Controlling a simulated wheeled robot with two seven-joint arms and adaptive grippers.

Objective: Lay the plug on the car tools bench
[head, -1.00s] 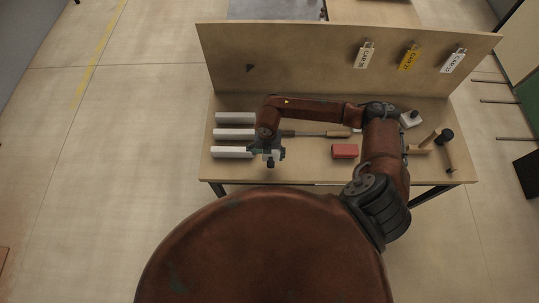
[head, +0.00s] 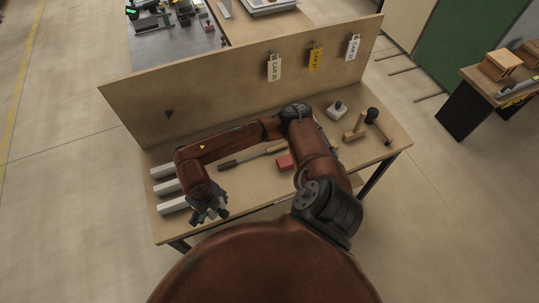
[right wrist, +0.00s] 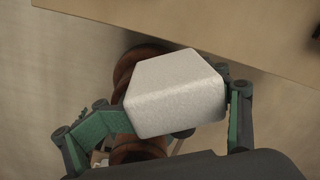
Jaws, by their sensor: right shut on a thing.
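My right gripper (head: 209,214) is shut on a pale grey, round-edged block, which I take to be the plug (right wrist: 178,92); it fills the jaws in the right wrist view. In the head view the gripper hangs near the front left edge of a wooden bench (head: 255,190), and the plug is mostly hidden there. The wrist view shows floor and a bench edge behind the plug. Which bench is the car tools bench I cannot tell; this one has a back panel (head: 215,90) with hanging CAR tags (head: 274,67). My left gripper is not in view.
Several things lie on the bench: white bars (head: 165,187), a file-like tool (head: 238,159), a red block (head: 284,162), a mallet (head: 378,125). A grey worktop (head: 172,42) with tools stands behind. A dark-legged table (head: 480,85) with wooden blocks stands right. Open floor lies left.

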